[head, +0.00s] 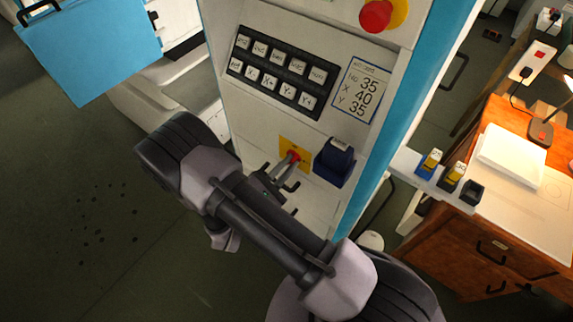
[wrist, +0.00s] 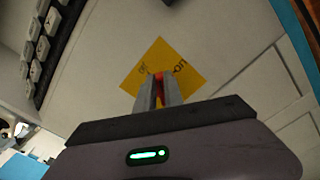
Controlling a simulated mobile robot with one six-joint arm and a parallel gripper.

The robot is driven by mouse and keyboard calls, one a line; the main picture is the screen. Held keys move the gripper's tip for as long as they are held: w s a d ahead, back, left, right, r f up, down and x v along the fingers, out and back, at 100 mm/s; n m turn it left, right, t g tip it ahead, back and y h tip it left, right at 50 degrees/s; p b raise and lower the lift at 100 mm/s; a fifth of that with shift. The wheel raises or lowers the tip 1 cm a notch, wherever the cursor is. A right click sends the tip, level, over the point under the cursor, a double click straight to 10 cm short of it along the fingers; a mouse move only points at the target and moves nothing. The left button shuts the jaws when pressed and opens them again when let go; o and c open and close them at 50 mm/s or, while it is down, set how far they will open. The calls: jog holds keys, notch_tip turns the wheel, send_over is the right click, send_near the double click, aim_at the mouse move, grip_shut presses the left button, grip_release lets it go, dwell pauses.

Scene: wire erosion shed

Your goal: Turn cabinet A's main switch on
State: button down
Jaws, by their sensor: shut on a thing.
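The main switch is a red knob (head: 293,156) on a yellow square plate (head: 283,145), low on the front of the pale cabinet (head: 217,78). In the wrist view the yellow plate (wrist: 180,62) has dark lettering, partly hidden, and a bit of the red knob (wrist: 159,76) shows between the fingers. My gripper (head: 287,165) is at the switch, its fingers shut on the red knob. In the wrist view my gripper (wrist: 158,88) covers most of the knob, so its exact turn angle cannot be told.
A dark blue box (head: 334,162) sits just right of the switch. Above are a black key panel (head: 278,72), a label card (head: 359,88) and a red emergency button (head: 376,15). A narrow shelf (head: 408,165) and a wooden desk (head: 457,225) stand at the right. Floor is clear at left.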

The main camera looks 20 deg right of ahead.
jog(key=m+b, duration=0.1)
jog(key=m, duration=0.2)
jog(key=f+m+b, duration=0.1)
jog(key=m+b, duration=0.1)
jog(key=m, duration=0.2)
jog(key=m+b, duration=0.2)
jog(key=m, duration=0.1)
jog(key=shift+s+d+f, duration=0.25)
jog(key=shift+s+f, duration=0.1)
jog(key=shift+m, duration=0.5)
jog(key=c, duration=1.5)
grip_release()
jog(key=shift+o, duration=0.2)
jog(key=p+v, duration=0.2)
jog(key=v, duration=1.5)
jog(key=shift+s+a, duration=0.15)
